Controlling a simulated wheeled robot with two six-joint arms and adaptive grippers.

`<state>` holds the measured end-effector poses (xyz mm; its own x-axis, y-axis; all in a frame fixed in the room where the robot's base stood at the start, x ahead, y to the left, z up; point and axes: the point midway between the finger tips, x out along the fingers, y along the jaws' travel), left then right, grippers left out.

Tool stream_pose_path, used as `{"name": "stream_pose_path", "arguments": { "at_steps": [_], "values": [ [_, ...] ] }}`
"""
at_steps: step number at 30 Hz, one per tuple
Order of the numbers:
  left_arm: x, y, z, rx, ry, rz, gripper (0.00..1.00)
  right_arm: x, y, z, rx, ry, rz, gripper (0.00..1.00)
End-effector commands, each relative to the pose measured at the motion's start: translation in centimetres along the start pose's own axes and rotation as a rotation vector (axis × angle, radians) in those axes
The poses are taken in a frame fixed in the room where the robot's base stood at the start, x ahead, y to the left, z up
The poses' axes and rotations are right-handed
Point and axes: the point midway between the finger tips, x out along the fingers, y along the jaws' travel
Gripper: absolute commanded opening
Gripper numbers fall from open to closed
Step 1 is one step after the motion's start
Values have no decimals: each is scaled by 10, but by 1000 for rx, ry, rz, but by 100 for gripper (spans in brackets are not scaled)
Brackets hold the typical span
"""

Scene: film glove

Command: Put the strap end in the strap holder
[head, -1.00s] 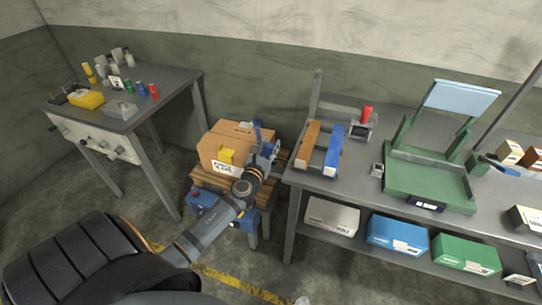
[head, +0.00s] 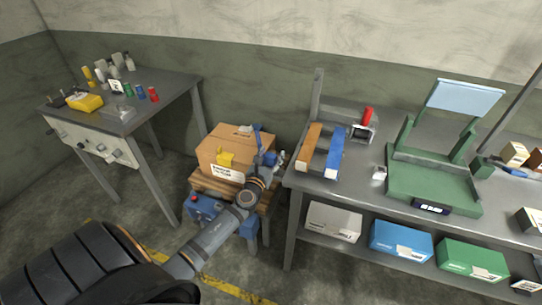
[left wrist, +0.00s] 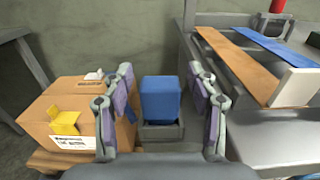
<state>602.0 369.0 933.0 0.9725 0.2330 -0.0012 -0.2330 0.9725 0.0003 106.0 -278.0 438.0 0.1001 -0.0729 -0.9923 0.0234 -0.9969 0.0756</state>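My left gripper (head: 277,158) is just right of the cardboard box (head: 226,150), near the bench's left edge. In the left wrist view its two fingers (left wrist: 164,100) are wide apart with nothing held between them. Beyond the fingers a blue block (left wrist: 160,97) stands upright in a dark grey tray-like base (left wrist: 158,132). In the head view a narrow blue piece (head: 257,131) rises at the box's right rear. I cannot tell surely which part is the strap end or the strap holder. My right gripper is out of view.
The box sits on a wooden pallet stand (head: 207,181) and carries a yellow piece (head: 225,159). The workbench (head: 360,190) at right bears an orange strip (head: 311,145), a blue strip (head: 336,148) and a green machine (head: 430,185). A side table (head: 160,84) stands at left.

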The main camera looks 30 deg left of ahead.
Motion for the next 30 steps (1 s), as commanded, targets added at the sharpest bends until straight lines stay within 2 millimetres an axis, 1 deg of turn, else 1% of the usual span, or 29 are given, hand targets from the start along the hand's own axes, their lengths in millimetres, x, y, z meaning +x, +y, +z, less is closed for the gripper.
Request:
{"name": "stream_pose_path", "arguments": {
  "at_steps": [5,8,11,18,21,25,30],
  "values": [
    [0,0,0,0,0,0,58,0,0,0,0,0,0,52],
    [-2,0,4,1,1,0,58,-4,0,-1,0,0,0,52],
    [-19,0,1,3,2,-1,58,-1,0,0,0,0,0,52],
    [-79,0,-1,2,3,-3,58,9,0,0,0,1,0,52],
    [-99,0,0,1,2,-2,58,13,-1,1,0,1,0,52],
    [-115,0,1,2,1,-1,58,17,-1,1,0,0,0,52],
    [-121,0,3,0,-1,0,58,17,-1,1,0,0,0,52]
  ]
}}
